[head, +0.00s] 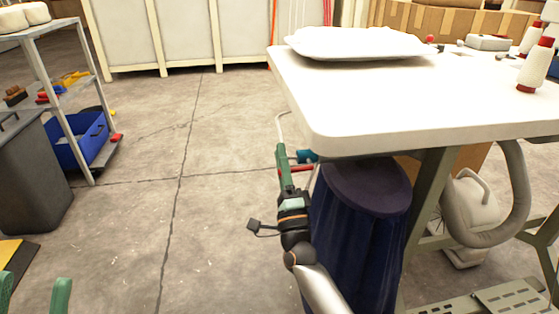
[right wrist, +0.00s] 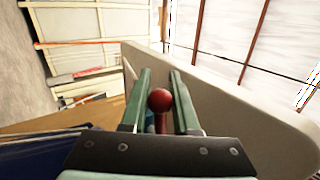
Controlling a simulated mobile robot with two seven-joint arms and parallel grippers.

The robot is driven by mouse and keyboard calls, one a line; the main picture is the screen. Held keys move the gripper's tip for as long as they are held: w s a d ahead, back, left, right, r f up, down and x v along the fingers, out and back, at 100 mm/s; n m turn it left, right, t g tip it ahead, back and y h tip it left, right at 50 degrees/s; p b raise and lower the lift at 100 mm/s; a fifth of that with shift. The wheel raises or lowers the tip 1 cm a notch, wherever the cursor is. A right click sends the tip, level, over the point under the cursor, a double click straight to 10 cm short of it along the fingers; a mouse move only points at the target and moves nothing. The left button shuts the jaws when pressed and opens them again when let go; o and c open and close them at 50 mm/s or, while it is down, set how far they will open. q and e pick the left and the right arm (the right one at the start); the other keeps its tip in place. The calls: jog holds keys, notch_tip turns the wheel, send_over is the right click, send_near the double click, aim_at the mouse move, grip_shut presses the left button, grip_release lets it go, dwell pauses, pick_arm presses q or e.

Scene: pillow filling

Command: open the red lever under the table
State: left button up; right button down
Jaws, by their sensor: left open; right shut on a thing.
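The red lever (head: 300,169) shows as a short red bar under the left edge of the white table (head: 330,133). Its red ball end (right wrist: 160,99) sits between the two green fingers of my right gripper (right wrist: 161,80) in the right wrist view. My right gripper (head: 283,160) is shut on the lever, just below the tabletop edge. The lever's far end and mount are hidden by the gripper and table. A blue-green part (head: 306,156) shows behind it. My left gripper (head: 36,292) is open and empty at the bottom left, far from the lever.
A dark blue bin (head: 350,240) with a purple top stands under the table, close to my right arm. A shelf (head: 60,95) stands at left. The floor between is clear.

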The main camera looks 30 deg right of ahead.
jog(key=shift+d+r+m+h, duration=0.1)
jog(key=shift+r+m+h, duration=0.25)
jog(key=shift+m, duration=0.45)
jog(key=shift+h, duration=0.25)
jog(key=c, duration=0.7)
grip_release()
jog(key=shift+o, duration=0.2)
jog(key=shift+f, duration=0.1)
jog(key=p+v, duration=0.1)
jog(key=v, duration=1.1)
jog(key=shift+s, duration=0.3)
